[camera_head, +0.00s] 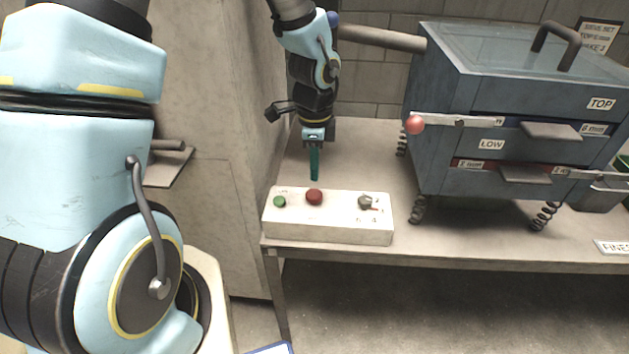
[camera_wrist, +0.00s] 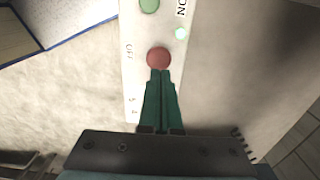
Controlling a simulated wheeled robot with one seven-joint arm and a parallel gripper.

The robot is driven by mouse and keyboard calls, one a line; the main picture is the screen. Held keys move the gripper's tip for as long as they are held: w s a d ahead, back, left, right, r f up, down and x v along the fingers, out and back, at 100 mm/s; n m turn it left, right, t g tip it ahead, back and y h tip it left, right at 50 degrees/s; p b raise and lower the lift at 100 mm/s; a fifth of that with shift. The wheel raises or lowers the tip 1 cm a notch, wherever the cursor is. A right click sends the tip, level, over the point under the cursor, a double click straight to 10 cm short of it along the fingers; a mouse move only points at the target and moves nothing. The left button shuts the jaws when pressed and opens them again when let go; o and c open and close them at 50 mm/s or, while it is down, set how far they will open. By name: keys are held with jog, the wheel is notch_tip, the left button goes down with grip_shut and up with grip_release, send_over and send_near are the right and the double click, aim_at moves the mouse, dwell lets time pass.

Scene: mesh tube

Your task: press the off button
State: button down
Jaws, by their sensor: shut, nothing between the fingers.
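A white control box (camera_head: 330,226) sits at the left end of the bench, near its front edge. On its top are a green button (camera_head: 279,201), a red button (camera_head: 314,197) and a grey knob (camera_head: 365,201). My gripper (camera_head: 314,178) is shut and empty, pointing down just above and behind the red button. In the wrist view, the fingertips (camera_wrist: 161,72) overlap the near edge of the red button (camera_wrist: 158,57). "OFF" lettering shows beside that button, and the green button (camera_wrist: 149,5) is at the top edge. I cannot tell whether the fingertips touch the red button.
A blue-grey sieve machine (camera_head: 480,110) on springs stands on the bench (camera_head: 345,160) to the right, with a red-ended lever (camera_head: 415,125) reaching toward the box. A grey wall or cabinet (camera_head: 215,130) stands to the left. The bench behind the box is bare.

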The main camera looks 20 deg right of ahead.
aim_at(315, 193)
jog(key=shift+f+p, duration=0.35)
jog(key=shift+f, duration=1.9)
